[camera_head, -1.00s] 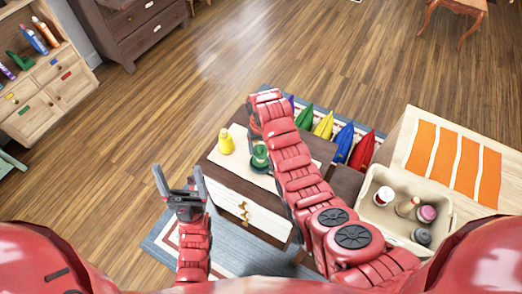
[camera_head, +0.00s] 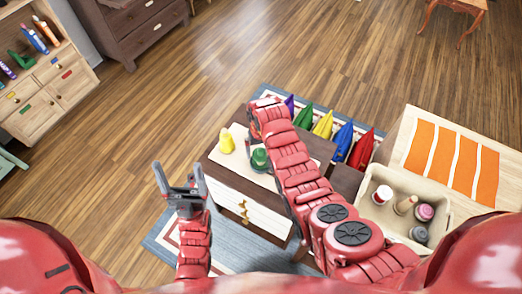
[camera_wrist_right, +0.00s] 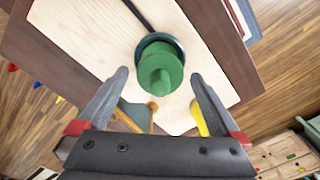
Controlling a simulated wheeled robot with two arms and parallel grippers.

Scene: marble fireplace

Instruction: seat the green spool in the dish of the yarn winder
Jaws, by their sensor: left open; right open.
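The green spool (camera_wrist_right: 160,66) appears in the right wrist view inside the dark ring of the yarn winder's dish (camera_wrist_right: 178,44). I cannot tell how deep it sits. In the head view the spool (camera_head: 260,156) is on the light board, partly behind my right arm. My right gripper (camera_wrist_right: 159,77) is open, its fingers on either side of the spool with gaps, holding nothing. In the head view its fingers are hidden by my arm. My left gripper (camera_head: 178,171) is open and empty, left of the cabinet.
A yellow spool (camera_head: 227,142) stands on the board (camera_head: 241,136) left of the green one. A bin (camera_head: 378,214) with several bottles is at the right. Coloured pointed items (camera_head: 323,125) line the cabinet's far side. Open floor lies left.

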